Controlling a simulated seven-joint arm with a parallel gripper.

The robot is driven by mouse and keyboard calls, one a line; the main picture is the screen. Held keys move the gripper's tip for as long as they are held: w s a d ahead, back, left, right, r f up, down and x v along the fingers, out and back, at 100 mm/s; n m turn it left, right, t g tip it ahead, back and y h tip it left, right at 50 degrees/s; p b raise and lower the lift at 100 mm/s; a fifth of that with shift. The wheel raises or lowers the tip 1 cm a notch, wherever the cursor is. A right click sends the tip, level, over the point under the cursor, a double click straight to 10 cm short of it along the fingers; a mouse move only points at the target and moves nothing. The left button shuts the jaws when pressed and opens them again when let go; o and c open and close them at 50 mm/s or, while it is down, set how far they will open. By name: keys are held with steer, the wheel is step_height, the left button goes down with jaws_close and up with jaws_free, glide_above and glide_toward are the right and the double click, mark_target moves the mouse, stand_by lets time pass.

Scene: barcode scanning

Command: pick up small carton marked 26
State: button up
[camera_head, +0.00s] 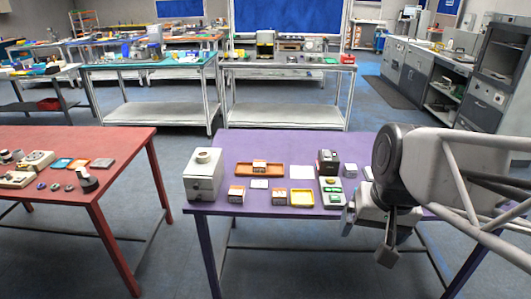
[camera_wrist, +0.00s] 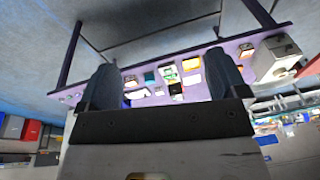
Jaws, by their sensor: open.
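Several small cartons stand on the purple table in the head view: one at the front left (camera_head: 236,195), one right of it (camera_head: 280,196), one on the orange tray (camera_head: 259,167) and a pale one at the right (camera_head: 350,171). Their markings are too small to read, so I cannot tell which is 26. My gripper (camera_head: 368,236) hangs at the table's right front, apart from these cartons. In the wrist view my gripper (camera_wrist: 163,82) is open, its fingers spread and nothing held between them. The tabletop items appear small beyond the fingers.
On the purple table (camera_head: 330,225) are a grey-white box machine (camera_head: 204,175), an orange tray (camera_head: 243,171), a yellow tray (camera_head: 301,198), a dark device (camera_head: 328,160) and a panel with green parts (camera_head: 331,192). A red table (camera_head: 120,150) stands left.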

steer(key=w+a+m+g+y, duration=0.1)
steer(key=w+a+m+y, duration=0.3)
steer(key=w, duration=1.3)
steer(key=m+g+y, duration=0.2)
steer(key=m+y, duration=0.4)
steer(key=m, duration=0.2)
glide_above(261, 163)
steer(key=s+d, duration=0.9)
steer(key=s, duration=0.5)
step_height(261, 163, down, 14)
steer(key=w+a+f+m+y, duration=0.1)
steer(key=w+f, duration=0.3)
steer(key=w+a+f+m, duration=0.1)
steer(key=w+f+m, duration=0.1)
steer(key=w+f, duration=0.3)
steer(key=w+a+f+m+t+y, duration=0.1)
steer(key=w+f, duration=0.3)
steer(key=shift+w+a+f+m+y, duration=0.2)
steer(key=shift+w+m+y, duration=0.05)
steer(key=shift+m+y, duration=0.05)
steer(key=shift+w+f, duration=0.25)
steer(key=shift+f, duration=0.1)
steer(key=shift+a, duration=0.15)
steer(key=shift+x, duration=2.4)
